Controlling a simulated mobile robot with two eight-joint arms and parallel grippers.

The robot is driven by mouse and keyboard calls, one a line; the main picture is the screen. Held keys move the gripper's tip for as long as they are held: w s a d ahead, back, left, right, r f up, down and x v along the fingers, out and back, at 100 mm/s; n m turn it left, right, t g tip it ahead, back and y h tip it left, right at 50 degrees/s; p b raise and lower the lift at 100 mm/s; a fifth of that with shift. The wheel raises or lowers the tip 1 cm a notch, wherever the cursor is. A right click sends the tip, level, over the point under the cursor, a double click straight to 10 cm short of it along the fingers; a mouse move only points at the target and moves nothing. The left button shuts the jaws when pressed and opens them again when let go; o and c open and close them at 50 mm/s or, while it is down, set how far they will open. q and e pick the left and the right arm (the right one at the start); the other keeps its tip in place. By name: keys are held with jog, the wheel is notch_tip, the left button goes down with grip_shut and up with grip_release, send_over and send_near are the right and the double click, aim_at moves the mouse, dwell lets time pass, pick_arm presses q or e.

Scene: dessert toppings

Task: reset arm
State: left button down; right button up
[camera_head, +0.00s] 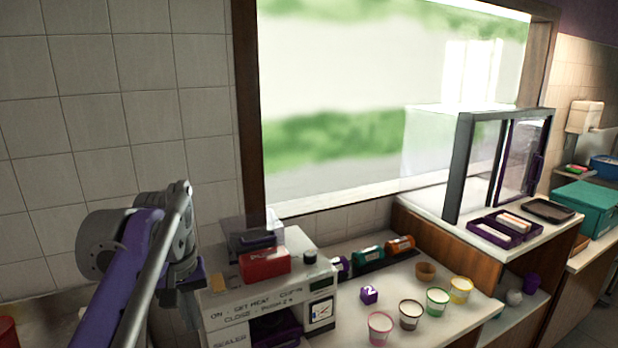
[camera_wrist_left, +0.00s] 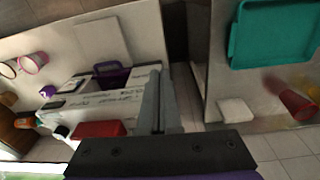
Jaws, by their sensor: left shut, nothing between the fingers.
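My left arm rises from the bottom left in the head view. Its left gripper (camera_head: 184,284) hangs beside the left side of the white sealer machine (camera_head: 259,298). In the left wrist view the two grey fingers of the left gripper (camera_wrist_left: 157,88) are together, with nothing between them. The sealer machine, with its printed lettering, also shows left of the fingers in the left wrist view (camera_wrist_left: 88,108). I cannot tell the exact gap between gripper and machine. My right gripper is not in view.
A red box (camera_head: 264,264) sits on the machine. Several cups, including a pink-rimmed cup (camera_head: 380,328), and a purple number cube (camera_head: 369,295) stand on the white counter. A glass-fronted frame (camera_head: 463,168) stands at right. A teal tray (camera_wrist_left: 272,34) lies right of the fingers.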

pick_arm(q)
jog(key=s+d+f+m+t, duration=0.2)
jog(key=s+f, duration=0.7)
jog(key=f, duration=0.3)
jog(key=s+d+f+m+t, duration=0.1)
jog(key=s+f+m+t, duration=0.1)
jog(key=s+f, duration=0.7)
notch_tip(320, 180, down, 3)
jog(key=shift+d+f+t, duration=0.1)
jog(key=shift+d+t, duration=0.2)
jog(key=shift+d, duration=0.05)
